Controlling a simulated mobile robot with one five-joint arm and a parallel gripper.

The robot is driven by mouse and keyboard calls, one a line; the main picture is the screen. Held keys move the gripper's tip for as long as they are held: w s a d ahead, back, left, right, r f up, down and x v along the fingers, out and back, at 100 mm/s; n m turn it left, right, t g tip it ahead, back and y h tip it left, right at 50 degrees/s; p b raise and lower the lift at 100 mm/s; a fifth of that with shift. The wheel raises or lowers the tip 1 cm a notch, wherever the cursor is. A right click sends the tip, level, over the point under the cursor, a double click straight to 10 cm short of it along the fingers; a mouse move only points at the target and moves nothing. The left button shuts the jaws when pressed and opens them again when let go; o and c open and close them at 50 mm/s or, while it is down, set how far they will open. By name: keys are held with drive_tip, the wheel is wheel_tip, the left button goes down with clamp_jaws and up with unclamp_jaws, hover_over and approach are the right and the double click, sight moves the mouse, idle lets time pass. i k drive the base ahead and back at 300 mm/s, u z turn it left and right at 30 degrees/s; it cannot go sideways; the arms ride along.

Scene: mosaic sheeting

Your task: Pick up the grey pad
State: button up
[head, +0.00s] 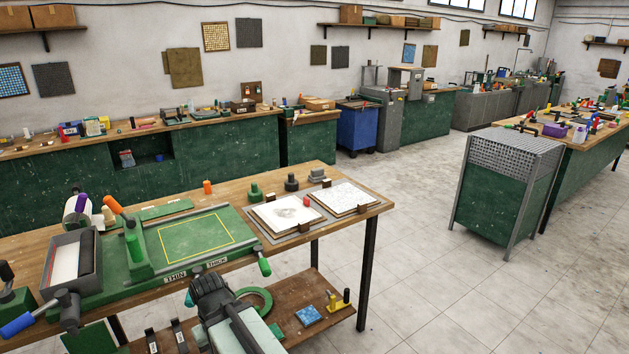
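A small grey block (317,175), which looks like the grey pad, sits near the back right edge of the wooden workbench (374,208). It is behind the right white board (343,197) and right of a dark round-topped knob (291,182). My arm comes up from the bottom middle, and its dark end, my gripper (208,291), is in front of the bench's front edge. It is well to the left of the grey block and apart from it. Its fingertips are not clear, so its opening cannot be told.
A green press bed (195,238) with handles fills the bench's middle. A lower shelf (330,318) holds a blue tile (309,315). Open floor lies right of the bench.

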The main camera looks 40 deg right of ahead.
sight(316, 175)
drive_tip(key=z, duration=2.7)
drive_tip(key=i, duration=4.5)
drive_tip(key=u, duration=1.75)
